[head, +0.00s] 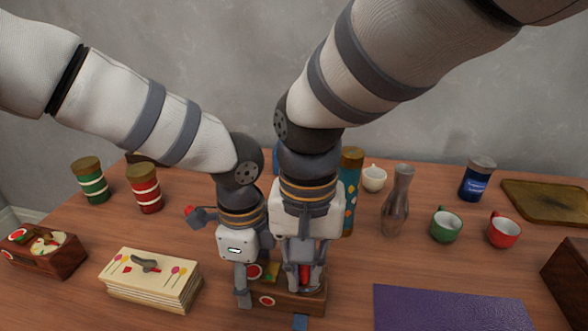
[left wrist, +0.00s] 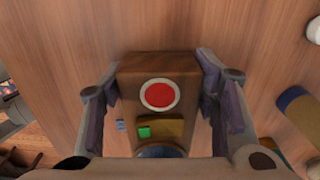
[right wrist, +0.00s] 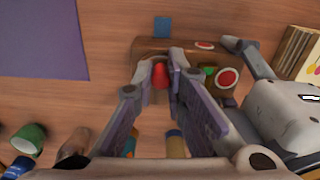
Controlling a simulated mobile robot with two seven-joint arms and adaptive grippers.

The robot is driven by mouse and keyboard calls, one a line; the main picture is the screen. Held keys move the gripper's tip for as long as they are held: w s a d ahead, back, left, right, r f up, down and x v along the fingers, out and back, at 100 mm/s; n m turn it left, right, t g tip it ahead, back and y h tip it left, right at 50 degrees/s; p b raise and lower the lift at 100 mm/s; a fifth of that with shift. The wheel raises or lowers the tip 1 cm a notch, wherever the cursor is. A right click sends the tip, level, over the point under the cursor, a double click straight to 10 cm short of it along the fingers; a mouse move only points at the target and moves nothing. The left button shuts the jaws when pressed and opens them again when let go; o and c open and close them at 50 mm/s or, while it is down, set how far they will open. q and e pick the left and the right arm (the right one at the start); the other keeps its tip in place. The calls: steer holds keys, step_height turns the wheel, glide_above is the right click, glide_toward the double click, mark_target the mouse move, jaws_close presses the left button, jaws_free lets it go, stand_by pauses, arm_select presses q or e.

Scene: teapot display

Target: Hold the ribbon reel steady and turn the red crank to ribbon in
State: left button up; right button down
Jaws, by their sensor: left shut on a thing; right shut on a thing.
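The ribbon reel is a dark wooden box (head: 285,302) with red-and-white discs, at the table's front middle. In the left wrist view the box (left wrist: 135,78) sits between the fingers of my left gripper (left wrist: 162,100), shut on its sides. My right gripper (head: 304,280) is upright at the box's right part, shut on the red crank (head: 305,276). The red crank also shows between the fingers in the right wrist view (right wrist: 160,74). A short blue ribbon end (right wrist: 162,27) sticks out at the box's front side. The grippers hide much of the reel.
A stack of cards (head: 150,280) and a wooden box (head: 40,250) lie left. A purple mat (head: 450,308) lies right. Behind stand a metal vase (head: 397,200), green mug (head: 445,226), red mug (head: 503,230) and several tins. My two wrists are close together.

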mark_target(304, 267)
steer(key=shift+a, duration=0.1)
stand_by(0.4)
steer(key=c, duration=1.6)
jaws_free()
step_height(304, 267, up, 12)
steer(key=shift+r, duration=0.1)
